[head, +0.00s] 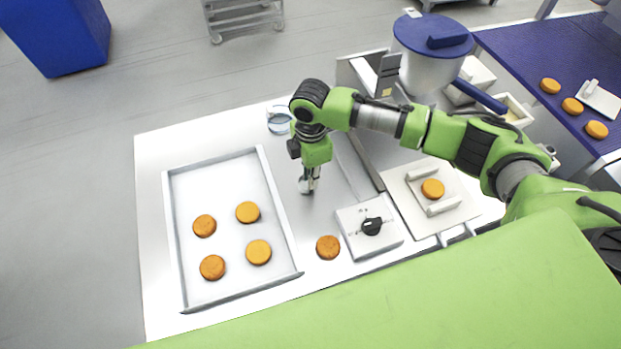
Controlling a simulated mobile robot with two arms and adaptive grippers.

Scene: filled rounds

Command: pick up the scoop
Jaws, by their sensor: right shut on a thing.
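My right gripper (309,180) points down over the pale worktop, between the tray and the machine with the black knob. It is shut on a small, pale, shiny thing (303,187) at its fingertips, which I take to be the scoop. The fingers hide much of it, and I cannot tell whether it touches the worktop. My left gripper is not in view.
A tray (225,285) with several orange-brown rounds lies left of the gripper. One loose round (328,247) lies by the knob box (352,218). A ring-shaped holder (280,119) stands behind the gripper. A blue-lidded pot (420,68) stands at the back right.

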